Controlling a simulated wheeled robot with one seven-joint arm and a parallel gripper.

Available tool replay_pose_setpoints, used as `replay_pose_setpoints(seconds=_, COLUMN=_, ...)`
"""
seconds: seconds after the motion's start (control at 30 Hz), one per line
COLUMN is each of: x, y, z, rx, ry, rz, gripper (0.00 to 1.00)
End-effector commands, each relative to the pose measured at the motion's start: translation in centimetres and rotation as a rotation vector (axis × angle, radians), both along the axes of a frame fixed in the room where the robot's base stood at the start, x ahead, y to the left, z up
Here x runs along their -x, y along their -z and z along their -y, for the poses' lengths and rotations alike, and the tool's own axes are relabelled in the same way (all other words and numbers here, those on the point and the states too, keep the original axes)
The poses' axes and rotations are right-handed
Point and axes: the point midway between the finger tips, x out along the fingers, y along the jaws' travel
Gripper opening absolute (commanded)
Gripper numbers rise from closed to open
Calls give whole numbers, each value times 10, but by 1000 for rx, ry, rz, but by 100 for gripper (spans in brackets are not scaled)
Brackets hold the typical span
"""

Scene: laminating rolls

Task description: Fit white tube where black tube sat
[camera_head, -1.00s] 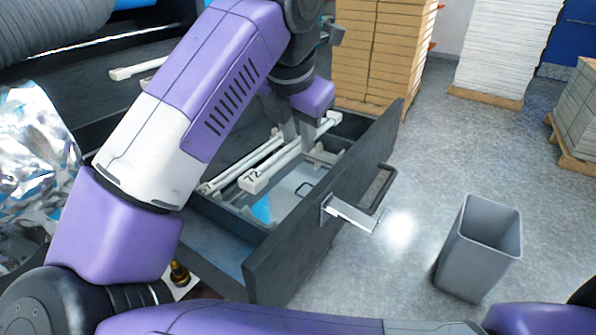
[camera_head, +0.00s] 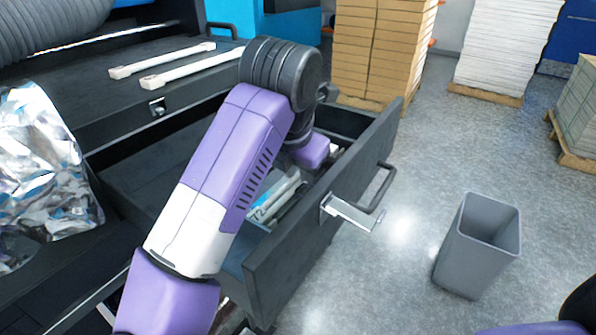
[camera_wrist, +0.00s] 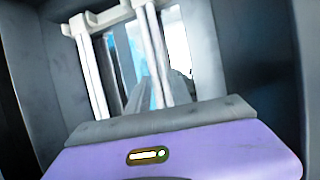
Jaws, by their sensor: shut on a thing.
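My gripper (camera_wrist: 138,92) is down inside the open drawer, shut on a white tube. In the wrist view two white tubes run side by side, a left one (camera_wrist: 92,75) and a right one (camera_wrist: 155,48); the right one seems to be the held tube. Whether the held tube touches the tray is hidden. I see no black tube.
Two more white bars (camera_head: 165,59) (camera_head: 195,69) lie on the dark worktop above the drawer. The drawer front (camera_head: 330,215) with its handle stands close right of my arm. Crumpled silver foil (camera_head: 45,165) is at left. A grey bin (camera_head: 480,245) stands on the floor.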

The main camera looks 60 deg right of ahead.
Motion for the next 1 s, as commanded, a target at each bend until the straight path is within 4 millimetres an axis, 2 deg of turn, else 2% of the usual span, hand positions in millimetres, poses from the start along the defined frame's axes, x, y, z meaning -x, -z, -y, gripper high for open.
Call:
replay_pose_setpoints(seconds=0.03, x=0, y=2, z=0, rx=0, ry=0, rz=1, gripper=0)
replay_pose_setpoints(seconds=0.07, x=0, y=2, z=0, rx=0, ry=0, rz=0, gripper=28)
replay_pose_setpoints(seconds=0.17, x=0, y=1, z=0, rx=0, ry=0, rz=0, gripper=48)
replay_pose_setpoints(seconds=0.47, x=0, y=1, z=0, rx=0, ry=0, rz=-1, gripper=48)
replay_pose_setpoints(seconds=0.63, x=0, y=-7, z=-3, rx=0, ry=-1, rz=2, gripper=48)
replay_pose_setpoints(seconds=0.77, x=4, y=-26, z=-11, rx=-1, ry=0, rz=4, gripper=48)
replay_pose_setpoints(seconds=1.0, x=13, y=-72, z=-30, rx=-1, ry=-2, rz=5, gripper=48)
